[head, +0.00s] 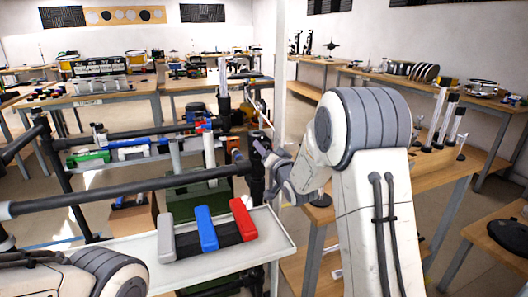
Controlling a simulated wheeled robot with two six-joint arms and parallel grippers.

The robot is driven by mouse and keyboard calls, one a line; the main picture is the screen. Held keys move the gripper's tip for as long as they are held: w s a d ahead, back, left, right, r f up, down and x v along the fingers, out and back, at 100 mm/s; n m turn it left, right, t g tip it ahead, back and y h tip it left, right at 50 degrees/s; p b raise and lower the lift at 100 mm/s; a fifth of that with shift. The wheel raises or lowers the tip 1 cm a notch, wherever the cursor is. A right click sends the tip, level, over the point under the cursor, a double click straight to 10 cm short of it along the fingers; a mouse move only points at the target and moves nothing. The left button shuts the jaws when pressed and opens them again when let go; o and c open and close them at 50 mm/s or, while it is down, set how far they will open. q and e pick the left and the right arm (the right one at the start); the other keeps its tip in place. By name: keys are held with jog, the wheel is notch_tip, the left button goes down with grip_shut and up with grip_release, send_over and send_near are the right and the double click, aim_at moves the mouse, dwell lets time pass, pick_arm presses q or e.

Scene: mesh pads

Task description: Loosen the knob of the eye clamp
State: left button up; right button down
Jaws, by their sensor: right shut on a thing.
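A black rack bar (130,190) runs across the view to a dark upright post. The dark eye clamp (257,180) is small at this joint, and its details are hard to make out. My right gripper (264,152) reaches in from the right and is shut at the clamp, on what appears to be its knob. The knob itself is mostly hidden by the fingers. My left arm (100,272) shows at the bottom left; its gripper is out of view.
A white tray (275,258) below the bar holds grey, blue (207,228) and red (242,218) mesh pads. A second black bar (150,131) lies farther back. A white pillar (280,80) stands behind the clamp. Wooden tables (456,165) with drum gear stand at right.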

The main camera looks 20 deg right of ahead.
jog(key=n+b, duration=0.1)
jog(key=n, duration=0.1)
jog(key=n+b, duration=0.3)
jog(key=shift+f+n+b, duration=0.25)
jog(key=shift+n+b, duration=0.15)
jog(key=n+b, duration=0.5)
jog(key=n, duration=0.1)
jog(key=n+b, duration=0.6)
jog(key=shift+n, duration=0.4)
jog(key=n+b, duration=0.3)
jog(key=shift+r+n+b, duration=0.15)
jog(key=shift+n+b, duration=0.55)
jog(key=shift+n, duration=0.4)
jog(key=shift+c, duration=1.5)
grip_release()
jog(key=shift+r, duration=0.1)
